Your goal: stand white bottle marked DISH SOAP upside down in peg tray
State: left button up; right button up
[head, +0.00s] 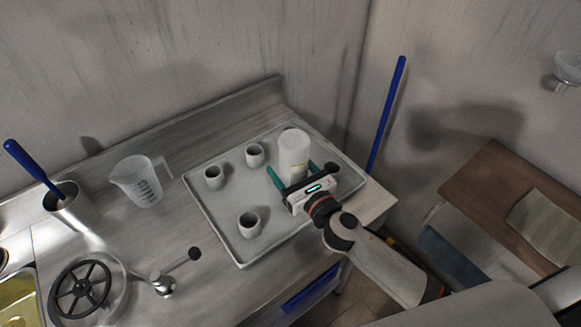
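A white bottle (293,150) stands roughly upright at the back right of the grey peg tray (232,247). Its broad flat end is up and no neck or cap shows at the top. Its lower end is partly hidden by my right gripper (292,170), so I cannot see how it sits on a peg. Any lettering on it is too faint to read. The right gripper's green fingers lie on either side of the bottle's lower part. They look spread, with a gap at the left finger. My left gripper is not in view.
Several pale cup-like pegs (250,224) rise from the tray. A clear measuring jug (138,182) and a pot with a blue-handled tool (68,203) stand to the left. A dark handwheel (80,288) and a tap (162,283) are at the front left. Walls close the back.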

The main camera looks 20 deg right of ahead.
jog(key=shift+o, duration=1)
jog(key=shift+s, duration=0.2)
jog(key=b+v, duration=0.3)
jog(key=v, duration=0.8)
jog(key=shift+s, duration=0.3)
